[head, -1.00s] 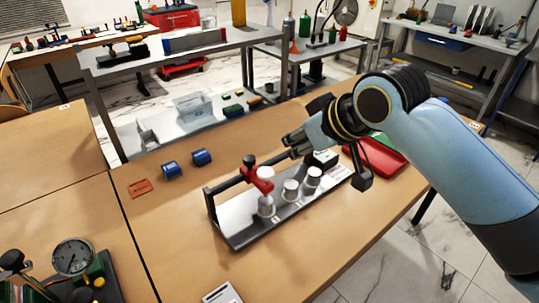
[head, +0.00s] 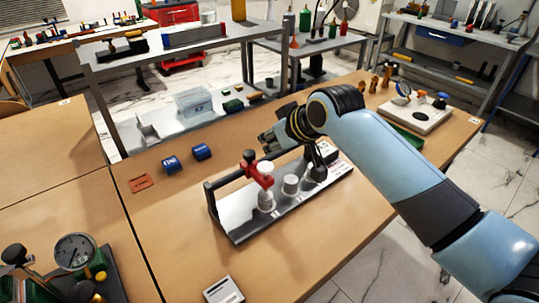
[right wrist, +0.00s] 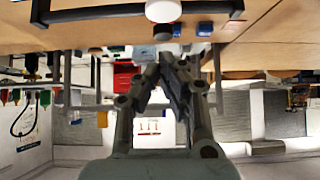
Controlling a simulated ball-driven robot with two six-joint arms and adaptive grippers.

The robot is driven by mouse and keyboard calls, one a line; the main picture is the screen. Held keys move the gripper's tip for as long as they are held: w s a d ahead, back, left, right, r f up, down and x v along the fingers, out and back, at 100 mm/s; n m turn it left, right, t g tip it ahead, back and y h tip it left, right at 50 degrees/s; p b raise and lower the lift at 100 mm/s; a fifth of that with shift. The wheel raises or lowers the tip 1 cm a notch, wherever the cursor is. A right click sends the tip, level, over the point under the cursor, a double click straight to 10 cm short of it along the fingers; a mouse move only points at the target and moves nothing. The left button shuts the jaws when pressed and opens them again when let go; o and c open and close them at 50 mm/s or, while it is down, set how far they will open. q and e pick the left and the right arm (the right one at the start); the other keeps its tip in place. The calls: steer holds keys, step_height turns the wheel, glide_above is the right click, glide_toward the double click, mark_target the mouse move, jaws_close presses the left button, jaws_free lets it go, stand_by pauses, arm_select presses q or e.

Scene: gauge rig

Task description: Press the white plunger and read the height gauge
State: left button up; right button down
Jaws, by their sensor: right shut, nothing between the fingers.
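A metal rig plate (head: 238,226) with a black bar, a red clamp (head: 258,172) and white-topped grey cylinders stands on the near table. A white cap (head: 266,167) shows beside the clamp, and a shorter white-topped cylinder (head: 291,184) stands to its right. I cannot tell which is the task's plunger. A round dial gauge (head: 75,252) is at lower left; its reading is too small to make out. My right gripper (head: 266,141) is shut and empty, above and behind the rig, apart from it. In the right wrist view a white disc (right wrist: 163,11) lies beyond the fingertips (right wrist: 167,62). My left gripper is out of view.
Two blue blocks (head: 171,164) and an orange card (head: 139,183) lie left of the rig. A white device (head: 223,290) is at the front. A white board with knobs (head: 415,112) and a green tray (head: 406,137) are at right. Table between rig and blue blocks is clear.

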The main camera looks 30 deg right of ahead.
mark_target(267, 166)
steer(key=shift+w+f, duration=0.15)
steer(key=shift+f, duration=1)
steer(key=shift+w+f, duration=0.15)
steer(key=shift+f, duration=1)
steer(key=shift+a, duration=0.1)
step_height(267, 166, down, 2)
steer(key=shift+f+b, duration=0.25)
steer(key=shift+b, duration=0.05)
steer(key=shift+s, duration=0.1)
step_height(267, 166, up, 5)
steer(key=p, duration=0.4)
steer(key=shift+f+p, duration=0.15)
steer(key=shift+p, duration=0.15)
steer(key=a+v, duration=0.1)
steer(key=v, duration=0.8)
steer(key=shift+s+d+b, duration=0.2)
steer(key=shift+d+b, duration=0.15)
steer(key=shift+d, duration=0.2)
